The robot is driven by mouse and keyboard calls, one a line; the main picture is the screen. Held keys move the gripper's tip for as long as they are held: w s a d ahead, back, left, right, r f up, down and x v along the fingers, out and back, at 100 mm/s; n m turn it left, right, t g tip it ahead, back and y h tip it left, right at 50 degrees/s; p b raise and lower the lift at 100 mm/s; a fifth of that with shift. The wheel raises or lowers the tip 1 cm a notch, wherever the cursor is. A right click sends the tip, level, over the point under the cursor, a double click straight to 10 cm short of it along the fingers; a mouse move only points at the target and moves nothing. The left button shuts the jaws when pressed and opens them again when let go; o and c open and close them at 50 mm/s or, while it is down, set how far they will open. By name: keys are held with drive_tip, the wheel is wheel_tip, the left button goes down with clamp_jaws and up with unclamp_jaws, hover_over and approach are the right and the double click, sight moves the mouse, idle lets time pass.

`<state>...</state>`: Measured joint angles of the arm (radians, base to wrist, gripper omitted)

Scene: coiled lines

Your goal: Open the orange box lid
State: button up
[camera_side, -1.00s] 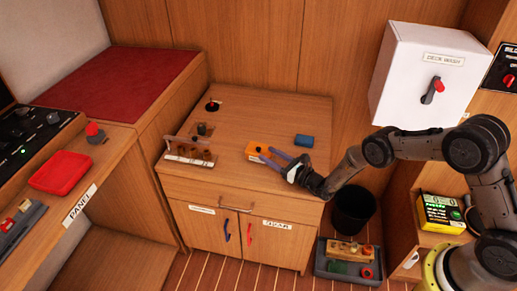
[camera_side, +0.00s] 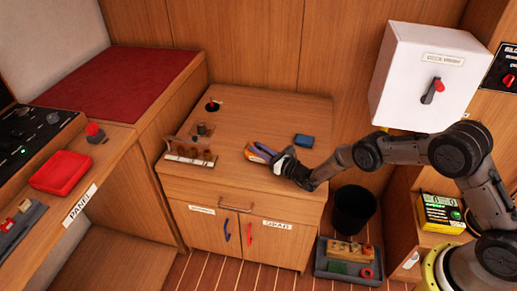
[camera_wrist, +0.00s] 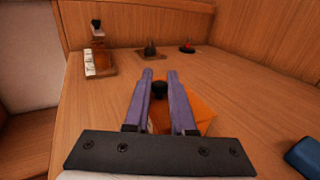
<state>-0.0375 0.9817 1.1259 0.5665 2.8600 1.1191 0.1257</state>
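The orange box (camera_side: 250,151) sits on the wooden counter top, partly covered by my gripper in the side view. In the wrist view its orange top (camera_wrist: 200,108) shows under and right of my fingers. A black knob (camera_wrist: 159,90) stands on the box, seen between the fingers. My gripper (camera_side: 258,152) reaches in low from the right, its two purple fingers pointing left over the box. In the wrist view the fingers (camera_wrist: 160,74) are apart, one on each side of the knob. I cannot tell whether they touch it.
A blue block (camera_side: 304,141) lies on the counter to the right. A white box (camera_side: 425,75) hangs at the right. The counter's middle is mostly clear.

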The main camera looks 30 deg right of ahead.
drive_tip(key=shift+r+m, duration=0.15)
drive_tip(key=shift+m, duration=0.15)
clamp_jaws()
drive_tip(key=m+g, duration=0.1)
drive_tip(key=d+r+m, duration=0.1)
drive_tip(key=m, duration=0.1)
drive_tip(key=shift+w+r+m+g, duration=0.3)
drive_tip(key=shift+w+g, duration=0.1)
drive_tip(key=shift+w+d+r+m+g, duration=0.3)
drive_tip(key=shift+d+r+m+g, duration=0.15)
drive_tip(key=shift+m, duration=0.55)
drive_tip(key=shift+w+d+r+m+g+y, duration=0.1)
drive_tip(key=shift+w+d+m+g+y, duration=0.15)
drive_tip(key=shift+m, duration=0.25)
drive_tip(key=shift+w+d+r+m+g+y, duration=0.15)
drive_tip(key=shift+m+g, duration=0.15)
drive_tip(key=shift+m, duration=0.2)
drive_tip(key=m+g, duration=0.1)
drive_tip(key=w+d+m+y, duration=0.1)
drive_tip(key=m, duration=0.1)
drive_tip(key=shift+w+d+g, duration=0.1)
drive_tip(key=shift+d+g, duration=0.2)
drive_tip(key=shift+g, duration=0.1)
drive_tip(key=shift+w+d+f+m+g+y, duration=0.2)
drive_tip(key=shift+w+d+m+g+y, duration=0.15)
drive_tip(key=shift+m+y, duration=0.35)
drive_tip(key=shift+w+d+f+m+g+y, duration=0.25)
drive_tip(key=shift+d+m+g+y, duration=0.15)
drive_tip(key=shift+m, duration=0.5)
